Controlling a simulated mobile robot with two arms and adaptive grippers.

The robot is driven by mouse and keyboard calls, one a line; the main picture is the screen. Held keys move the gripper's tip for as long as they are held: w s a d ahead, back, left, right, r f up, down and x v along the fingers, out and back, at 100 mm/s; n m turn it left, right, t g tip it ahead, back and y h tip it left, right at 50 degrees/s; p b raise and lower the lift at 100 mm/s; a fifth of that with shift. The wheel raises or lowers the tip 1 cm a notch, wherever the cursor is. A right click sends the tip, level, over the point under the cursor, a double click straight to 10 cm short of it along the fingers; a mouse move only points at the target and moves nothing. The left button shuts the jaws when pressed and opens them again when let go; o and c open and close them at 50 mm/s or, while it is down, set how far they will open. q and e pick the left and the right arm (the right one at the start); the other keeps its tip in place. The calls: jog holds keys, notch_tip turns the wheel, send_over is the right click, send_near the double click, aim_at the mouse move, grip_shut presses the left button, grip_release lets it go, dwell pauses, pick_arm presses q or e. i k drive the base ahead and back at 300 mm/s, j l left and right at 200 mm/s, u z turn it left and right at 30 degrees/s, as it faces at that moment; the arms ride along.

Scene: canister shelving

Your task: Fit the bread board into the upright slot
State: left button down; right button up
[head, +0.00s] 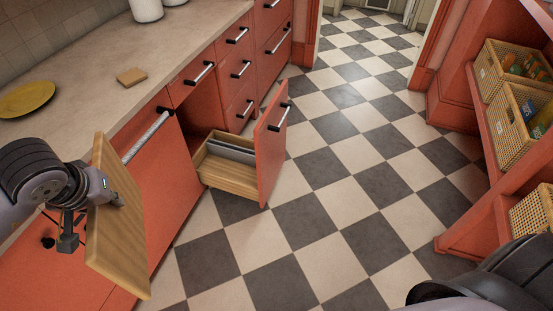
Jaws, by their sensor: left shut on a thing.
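The bread board (121,225) is a light wooden slab at the left, held up steeply in front of the red cabinet fronts. My left gripper (102,194) is shut on its left part, and the board hides some of the fingers. An open pull-out drawer (230,183) with a wooden inside and a tall red front stands right of the board, apart from it. Grey upright pieces (231,151) stand along its far side. I cannot make out the exact edges of the upright slot. My right gripper is not in view; only part of my right arm shows at bottom right.
The counter (90,94) holds a yellow plate (26,98), a small wooden block (131,76) and white canisters (146,9). Red shelving (478,218) with wicker baskets (509,125) stands at the right. The checkered floor (330,215) between is clear.

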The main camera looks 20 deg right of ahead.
aim_at(244, 167)
jog(key=i+l+z, duration=0.6)
jog(key=i+l, duration=0.45)
